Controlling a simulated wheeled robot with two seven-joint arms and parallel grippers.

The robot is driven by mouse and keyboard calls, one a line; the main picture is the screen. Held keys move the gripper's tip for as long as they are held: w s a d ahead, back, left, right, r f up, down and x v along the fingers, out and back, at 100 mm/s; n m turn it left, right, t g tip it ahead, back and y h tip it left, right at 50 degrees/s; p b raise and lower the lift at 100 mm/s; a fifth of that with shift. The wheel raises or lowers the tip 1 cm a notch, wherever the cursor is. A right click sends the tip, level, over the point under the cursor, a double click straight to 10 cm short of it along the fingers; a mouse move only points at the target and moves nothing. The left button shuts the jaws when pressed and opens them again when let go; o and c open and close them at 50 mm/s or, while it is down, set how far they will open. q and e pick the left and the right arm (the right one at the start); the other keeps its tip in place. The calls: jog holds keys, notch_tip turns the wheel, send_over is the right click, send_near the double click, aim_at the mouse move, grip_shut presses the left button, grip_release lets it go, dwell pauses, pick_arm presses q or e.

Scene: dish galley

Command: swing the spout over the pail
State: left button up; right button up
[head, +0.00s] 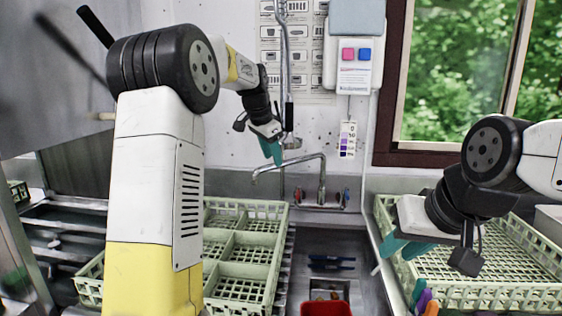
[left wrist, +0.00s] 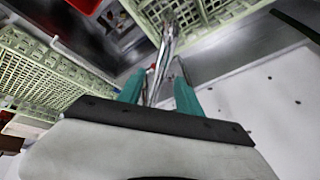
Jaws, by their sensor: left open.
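The metal spout (head: 290,163) arches left from the tap on the back wall, its tip over the green rack. The red pail (head: 326,308) stands in the sink, to the right of the spout's tip and cut off by the frame's bottom edge. A red patch at the top of the left wrist view looks like it (left wrist: 84,4). My left gripper (head: 272,152) is just above the spout, fingers pointing down. In the left wrist view its teal fingers are apart (left wrist: 158,88), with the spout (left wrist: 164,50) showing between and beyond them; contact is unclear. My right gripper (head: 405,248) hangs over the right rack's near left corner.
A green compartment rack (head: 240,287) stands left of the sink and another green rack (head: 480,297) right of it. A hose (head: 289,60) hangs beside my left gripper. Coloured handles (head: 424,300) stick up at the right rack's front. A dispenser (head: 352,58) is on the wall.

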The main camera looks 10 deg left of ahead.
pick_arm(q)
jog(key=shift+x, duration=1.3)
grip_shut()
jog(key=shift+r, duration=0.1)
dwell(0.4)
